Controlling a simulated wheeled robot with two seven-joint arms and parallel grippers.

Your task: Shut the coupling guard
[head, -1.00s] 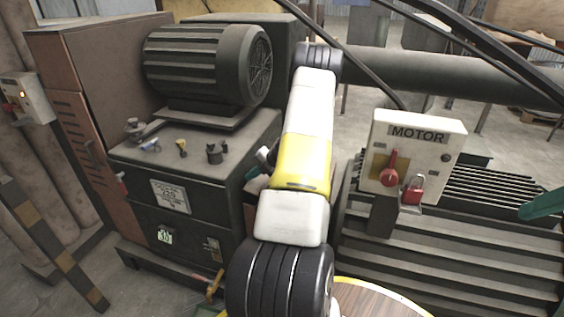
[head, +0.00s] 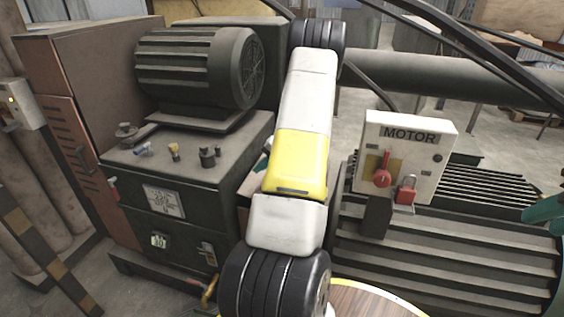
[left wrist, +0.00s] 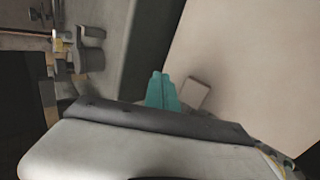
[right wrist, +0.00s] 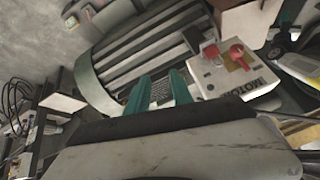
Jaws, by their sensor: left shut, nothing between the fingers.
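I cannot clearly identify the coupling guard; in the head view my left arm covers much of the space between the motor's cabinet and the ribbed housing. A large pale flat panel (left wrist: 240,65) fills the right of the left wrist view, with a small light plate (left wrist: 194,95) in front of it. I cannot tell whether either belongs to the guard. My left gripper (left wrist: 162,88) is shut and empty, its teal fingertips together near the small plate; contact is unclear. My right gripper (right wrist: 160,88) is open and empty, its fingers apart before the ribbed housing (right wrist: 155,50).
A finned motor (head: 195,75) sits on a dark cabinet (head: 190,175) with small fittings on top. A MOTOR switch box (head: 410,150) with a red knob (head: 382,178) and red padlock (head: 406,190) stands right of my left arm. A thick pipe (head: 440,72) crosses behind.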

